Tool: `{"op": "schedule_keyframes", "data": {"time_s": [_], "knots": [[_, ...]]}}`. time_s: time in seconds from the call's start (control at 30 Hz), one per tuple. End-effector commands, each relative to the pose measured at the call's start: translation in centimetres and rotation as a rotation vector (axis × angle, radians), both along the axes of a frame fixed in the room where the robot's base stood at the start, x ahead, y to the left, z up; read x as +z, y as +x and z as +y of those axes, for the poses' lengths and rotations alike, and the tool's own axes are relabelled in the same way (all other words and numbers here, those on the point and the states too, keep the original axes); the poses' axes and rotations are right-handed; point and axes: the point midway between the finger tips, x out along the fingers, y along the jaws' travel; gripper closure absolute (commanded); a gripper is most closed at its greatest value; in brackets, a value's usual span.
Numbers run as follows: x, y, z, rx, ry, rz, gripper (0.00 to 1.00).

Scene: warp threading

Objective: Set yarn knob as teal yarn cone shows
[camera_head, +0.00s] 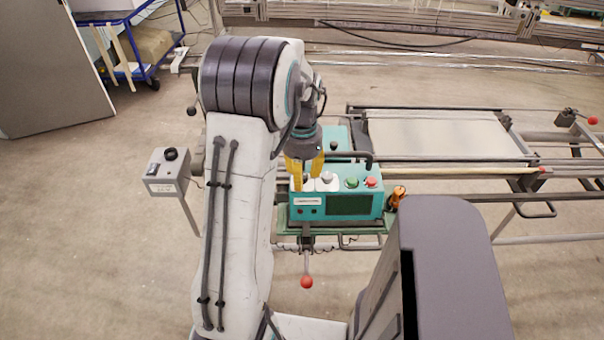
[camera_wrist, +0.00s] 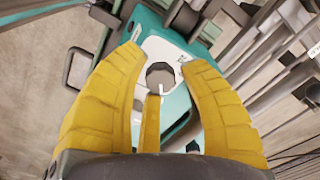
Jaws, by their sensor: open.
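The teal control box (camera_head: 335,206) stands at the middle of the head view, with a dark screen on its front. My gripper (camera_head: 306,184), with yellow fingers, points down at the left part of its top. In the wrist view a grey faceted knob (camera_wrist: 160,75) on a white plate (camera_wrist: 178,52) shows between the open fingers of my gripper (camera_wrist: 160,58). I see no clear contact. A pale knob (camera_head: 327,178) shows just right of the fingers in the head view. I cannot make out a teal yarn cone in either view.
A green button (camera_head: 352,182) and a red button (camera_head: 371,182) sit right of the pale knob. A grey switch box (camera_head: 166,172) on a post stands at left. A red-ended lever (camera_head: 307,281) hangs below the control box. Loom rails extend right.

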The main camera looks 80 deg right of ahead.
Motion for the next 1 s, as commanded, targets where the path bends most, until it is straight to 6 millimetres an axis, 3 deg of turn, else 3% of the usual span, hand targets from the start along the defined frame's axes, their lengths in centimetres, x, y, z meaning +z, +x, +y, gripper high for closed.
{"op": "schedule_keyframes", "data": {"time_s": [0.5,1.0], "knots": [[0.02,0.01,0.02,0.000,0.001,-0.001,1.00],[-0.07,0.03,0.10,-0.122,0.004,-0.001,1.00]]}}
